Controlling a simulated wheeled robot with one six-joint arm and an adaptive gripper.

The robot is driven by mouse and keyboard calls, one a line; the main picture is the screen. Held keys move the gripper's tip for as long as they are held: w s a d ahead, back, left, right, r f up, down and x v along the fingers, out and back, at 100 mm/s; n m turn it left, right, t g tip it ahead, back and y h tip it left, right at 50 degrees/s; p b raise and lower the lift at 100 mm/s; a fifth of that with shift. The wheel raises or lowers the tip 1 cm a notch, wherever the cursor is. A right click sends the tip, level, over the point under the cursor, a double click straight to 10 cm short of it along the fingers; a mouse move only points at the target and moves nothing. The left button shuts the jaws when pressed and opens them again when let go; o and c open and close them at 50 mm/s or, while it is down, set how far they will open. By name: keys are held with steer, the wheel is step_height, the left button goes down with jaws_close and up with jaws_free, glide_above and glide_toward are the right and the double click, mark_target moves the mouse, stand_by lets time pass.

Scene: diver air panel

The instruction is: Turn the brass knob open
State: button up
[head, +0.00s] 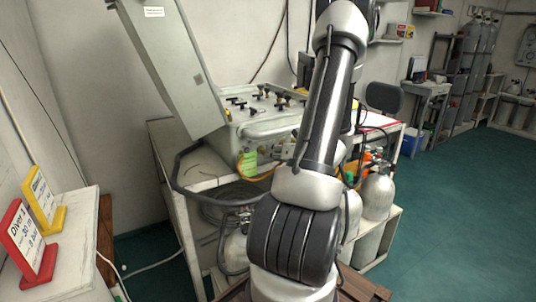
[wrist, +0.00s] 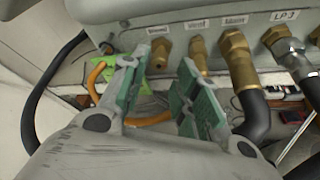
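The grey air panel (head: 268,124) stands on a bench, its lid raised, with several dark-handled knobs on its top face. In the wrist view the panel's lower front (wrist: 185,14) carries a row of brass fittings, including a short one (wrist: 160,52), a slim one (wrist: 198,52) and a large one with a black hose (wrist: 237,55). I cannot tell which brass part is the knob. My gripper (wrist: 158,75) is open, its green-padded fingers apart below the row. The short fitting shows beyond the gap; the slim one is just beyond the right finger. I see no contact.
A green tag (wrist: 137,62) and an orange hose (wrist: 150,119) hang close to the fingers. A thick black hose (wrist: 38,95) curves at the left. Gas cylinders (head: 377,195) stand under the bench. Red (head: 33,245) and yellow (head: 44,203) sign stands are on the left table.

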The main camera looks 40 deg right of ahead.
mark_target(264, 152)
steer(key=x, duration=0.4)
jaws_close()
steer(key=shift+w, duration=0.1)
steer(key=shift+a+n+g+h, duration=0.1)
steer(key=shift+n+g+h, duration=0.15)
steer(key=shift+n+h, duration=0.65)
steer(key=shift+a+n+g+h, duration=0.2)
steer(key=shift+n+h, duration=0.3)
steer(key=shift+n, duration=0.7)
